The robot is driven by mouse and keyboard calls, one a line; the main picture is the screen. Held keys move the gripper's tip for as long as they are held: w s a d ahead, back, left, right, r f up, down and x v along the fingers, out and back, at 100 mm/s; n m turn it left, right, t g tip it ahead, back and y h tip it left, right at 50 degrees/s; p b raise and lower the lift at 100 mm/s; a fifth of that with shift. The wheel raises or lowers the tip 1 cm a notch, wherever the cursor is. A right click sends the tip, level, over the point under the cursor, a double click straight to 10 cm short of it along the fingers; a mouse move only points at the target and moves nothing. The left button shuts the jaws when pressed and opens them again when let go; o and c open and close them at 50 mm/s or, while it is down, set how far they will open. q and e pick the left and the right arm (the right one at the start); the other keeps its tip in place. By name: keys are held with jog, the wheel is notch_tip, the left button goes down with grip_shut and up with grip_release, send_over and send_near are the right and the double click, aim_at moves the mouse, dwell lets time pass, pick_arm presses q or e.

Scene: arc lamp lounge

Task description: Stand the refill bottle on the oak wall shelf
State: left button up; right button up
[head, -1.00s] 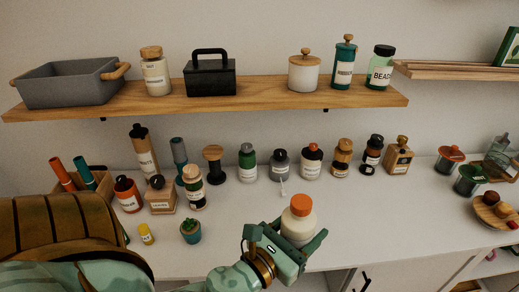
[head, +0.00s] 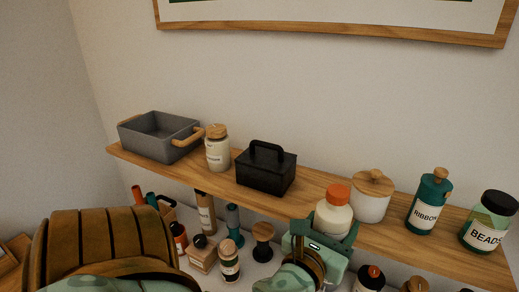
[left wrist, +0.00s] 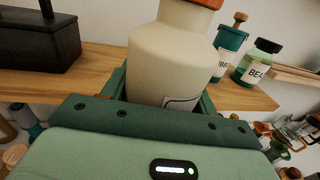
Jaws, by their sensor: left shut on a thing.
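The refill bottle (head: 334,216) is cream with an orange cap and stands upright in my left gripper (head: 326,238), which is shut on it. In the left wrist view the bottle (left wrist: 170,55) fills the middle, between the green jaws (left wrist: 160,105). The oak wall shelf (head: 310,187) runs behind the bottle in the head view. The bottle overlaps the shelf's front edge in the picture; whether it touches the shelf I cannot tell. The bottle's lower part is hidden by the gripper. My right gripper is not in view.
On the shelf stand a grey bin (head: 160,137), a cream jar (head: 217,150), a black caddy (head: 266,170), a white lidded jar (head: 371,197), a teal ribbon bottle (head: 428,205) and a beads jar (head: 488,224). Bare shelf shows between caddy and white jar. Several bottles stand on the counter below.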

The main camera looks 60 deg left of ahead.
pick_arm(q)
jog(key=a+r+n+g+y+p, duration=0.1)
jog(key=a+r+y+p, duration=0.15)
jog(key=r+p, duration=0.2)
jog(key=s+a+r+n+g+y+p, duration=0.1)
jog(key=a+r+n+p, duration=0.15)
jog(key=r, duration=0.35)
jog(key=a+r+n+g+y+p, duration=0.1)
jog(key=a+r+y+p, duration=0.1)
jog(key=a+r+p, duration=0.3)
jog(key=shift+w+a+f+b, duration=0.5)
jog(key=shift+w+f+b, duration=0.05)
jog(key=shift+w+f, duration=1.5)
jog(key=shift+w+a+f+b, duration=0.55)
jog(key=shift+w+f, duration=1.4)
jog(key=shift+f, duration=0.05)
jog(key=shift+w+a+f+b, duration=0.5)
jog(key=shift+w+f+b, duration=0.05)
jog(key=shift+w+f, duration=1.5)
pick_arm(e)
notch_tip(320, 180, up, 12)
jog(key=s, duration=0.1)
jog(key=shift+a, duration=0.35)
pick_arm(q)
jog(key=shift+s, duration=0.1)
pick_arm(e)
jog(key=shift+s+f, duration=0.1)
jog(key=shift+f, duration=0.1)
